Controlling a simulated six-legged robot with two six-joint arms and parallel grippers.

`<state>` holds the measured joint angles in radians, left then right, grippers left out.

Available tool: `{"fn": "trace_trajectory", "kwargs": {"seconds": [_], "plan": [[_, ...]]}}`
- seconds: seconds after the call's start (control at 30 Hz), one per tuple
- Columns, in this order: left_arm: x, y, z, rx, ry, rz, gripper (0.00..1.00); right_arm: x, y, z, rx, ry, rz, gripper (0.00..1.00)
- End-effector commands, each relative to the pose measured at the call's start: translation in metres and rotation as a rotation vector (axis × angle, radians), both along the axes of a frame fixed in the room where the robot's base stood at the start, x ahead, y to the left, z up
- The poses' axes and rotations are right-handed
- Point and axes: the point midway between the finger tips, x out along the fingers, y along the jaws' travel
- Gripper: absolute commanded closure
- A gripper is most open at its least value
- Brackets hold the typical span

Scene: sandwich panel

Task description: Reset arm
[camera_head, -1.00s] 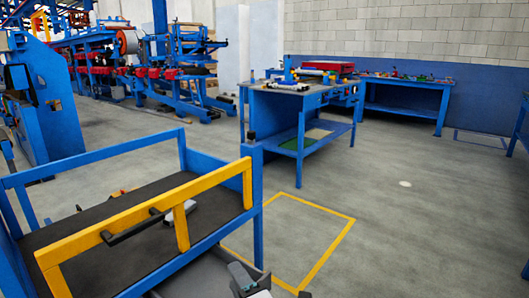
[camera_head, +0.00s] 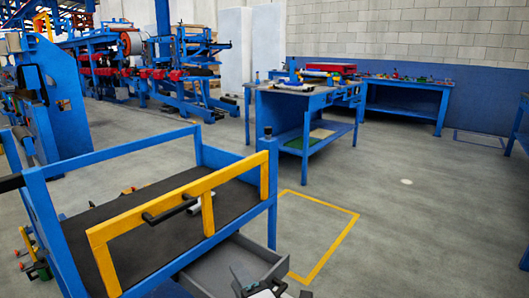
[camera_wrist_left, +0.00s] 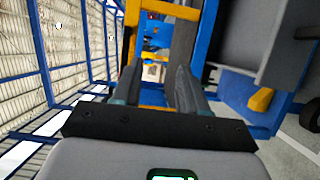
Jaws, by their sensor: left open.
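My left gripper (camera_head: 262,284) shows at the bottom edge of the head view, beside the grey open drawer of the blue cart. Its fingers are apart in the left wrist view (camera_wrist_left: 155,85), with nothing between them. Most of the left arm is out of frame. My right gripper is not in view.
A blue cart (camera_head: 118,166) with a yellow handle frame (camera_head: 180,196) and dark top stands close on the left, its grey drawer (camera_head: 222,270) pulled out. A small pale object (camera_head: 203,201) lies on it. A blue workbench (camera_head: 300,103) stands beyond. Floor to the right is clear.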

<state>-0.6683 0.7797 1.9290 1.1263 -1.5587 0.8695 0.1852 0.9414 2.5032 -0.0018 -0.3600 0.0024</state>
Motion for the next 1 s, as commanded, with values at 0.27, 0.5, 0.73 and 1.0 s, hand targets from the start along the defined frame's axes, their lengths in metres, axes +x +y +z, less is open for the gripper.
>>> {"fn": "trace_trajectory", "kwargs": {"seconds": [0.27,0.5,0.73,1.0], "plan": [[0.013,0.036,-0.018,0.004,0.035,0.076,0.57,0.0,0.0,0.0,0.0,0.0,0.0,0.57],[0.02,0.101,-0.06,0.036,0.121,0.187,0.57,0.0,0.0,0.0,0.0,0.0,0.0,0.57],[0.014,0.173,-0.143,0.109,0.334,0.163,0.57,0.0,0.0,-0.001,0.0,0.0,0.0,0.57],[-0.08,0.183,-0.322,0.23,0.989,-0.424,0.57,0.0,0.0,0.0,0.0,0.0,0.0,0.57]]}}
